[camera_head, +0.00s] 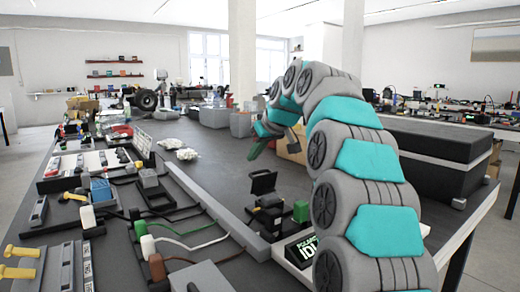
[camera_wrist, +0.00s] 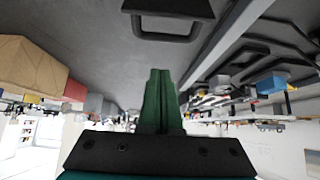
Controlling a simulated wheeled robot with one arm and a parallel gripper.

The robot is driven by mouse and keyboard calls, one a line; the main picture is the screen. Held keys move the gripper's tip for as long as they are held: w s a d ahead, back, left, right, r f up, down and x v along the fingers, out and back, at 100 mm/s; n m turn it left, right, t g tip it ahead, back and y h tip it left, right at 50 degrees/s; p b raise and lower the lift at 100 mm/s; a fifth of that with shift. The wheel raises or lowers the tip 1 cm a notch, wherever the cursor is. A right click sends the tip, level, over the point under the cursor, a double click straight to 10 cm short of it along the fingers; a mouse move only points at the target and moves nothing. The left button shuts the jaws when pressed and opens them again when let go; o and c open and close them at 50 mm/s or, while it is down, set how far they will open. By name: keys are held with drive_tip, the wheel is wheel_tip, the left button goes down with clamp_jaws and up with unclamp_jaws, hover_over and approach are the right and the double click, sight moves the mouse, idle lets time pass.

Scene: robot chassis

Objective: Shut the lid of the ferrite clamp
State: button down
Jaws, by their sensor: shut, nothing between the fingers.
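The ferrite clamp (camera_head: 267,218) looks like a small black box on the dark bench, in the middle of the head view. Its lid (camera_head: 263,182) stands up, open, at the back of its base. In the wrist view a black part with a loop-like frame (camera_wrist: 170,8), probably the clamp's lid, is cut off by the top edge. My gripper (camera_head: 256,150) is above and behind the clamp, apart from it. Its green fingers are together and empty, and they also show in the wrist view (camera_wrist: 160,75).
A green block (camera_head: 300,211) stands close to the right of the clamp, and a black display panel (camera_head: 302,250) lies in front. Cables and connectors (camera_head: 150,246) fill the left. A long black case (camera_head: 430,150) stands right, behind my arm. The bench behind the clamp is fairly clear.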

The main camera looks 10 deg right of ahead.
sight(259, 172)
drive_tip(key=shift+s+d+f+b, duration=0.15)
drive_tip(key=shift+s+f+b, duration=0.25)
drive_tip(key=shift+f+b, duration=0.3)
drive_tip(key=shift+s+d+f+b, duration=0.15)
drive_tip(key=shift+s+f+b, duration=0.2)
drive_tip(key=shift+f+b, duration=0.35)
drive_tip(key=shift+s+f+b, duration=0.1)
drive_tip(key=shift+f+b, duration=0.05)
drive_tip(key=shift+b, duration=0.3)
drive_tip(key=shift+s+d+r+t+b, duration=0.1)
drive_tip(key=shift+s+r+t+b, duration=0.1)
drive_tip(key=shift+t+b, duration=0.4)
